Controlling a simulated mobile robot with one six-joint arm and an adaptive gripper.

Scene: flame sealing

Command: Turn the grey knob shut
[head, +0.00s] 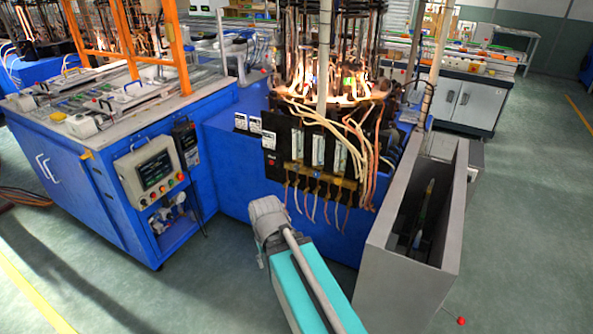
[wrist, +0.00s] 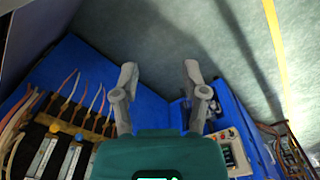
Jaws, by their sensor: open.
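I cannot make out the grey knob for certain in either view. The flowmeter panel (head: 310,150) on the blue machine has a brass rail (head: 318,177) with several hoses below it. In the wrist view, a yellow knob (wrist: 54,127) and a blue knob (wrist: 79,136) sit on this panel at lower left. My gripper (wrist: 160,70) shows in the wrist view with its two grey fingers apart and nothing between them. It is over the blue machine side and the floor, apart from the panel. In the head view my arm hides the gripper.
A control box (head: 150,174) with a screen and buttons is on the blue cabinet (head: 100,190) at left. A tall grey open bin (head: 385,280) stands at right. Flames burn on the ring above the panel. Green floor (head: 140,290) is clear in front.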

